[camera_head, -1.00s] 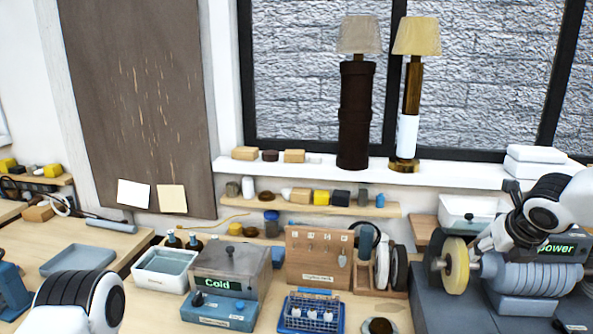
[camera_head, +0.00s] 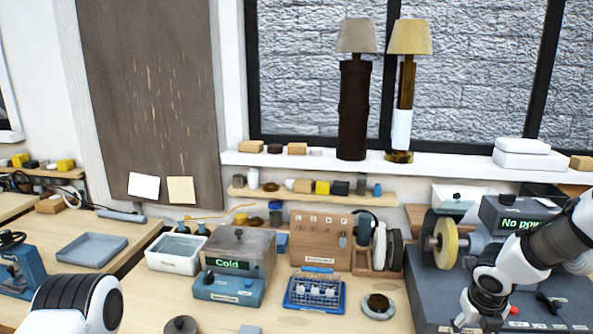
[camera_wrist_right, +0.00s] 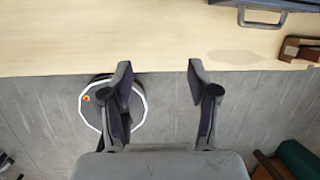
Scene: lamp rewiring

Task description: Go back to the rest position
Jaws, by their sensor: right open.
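In the right wrist view my right gripper (camera_wrist_right: 160,90) is open and empty, its two fingers apart over the grey floor by the edge of the wooden bench (camera_wrist_right: 120,40). In the head view my right arm comes in at the right edge, in front of the grinding machine; its gripper is not clearly seen there. My left arm shows only as a black and white link at the lower left of the head view, and its gripper is out of the frame. Two lamps, one dark (camera_head: 353,105) and one brass and white (camera_head: 401,125), stand upright on the window sill.
The grinder (camera_head: 445,243) and a box reading "No power" (camera_head: 520,222) stand at the right. A "Cold" unit (camera_head: 237,262), a white tray (camera_head: 174,254), a blue rack (camera_head: 314,294) and a pegboard (camera_head: 321,240) crowd the bench. A blue tray (camera_head: 92,250) lies at the left.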

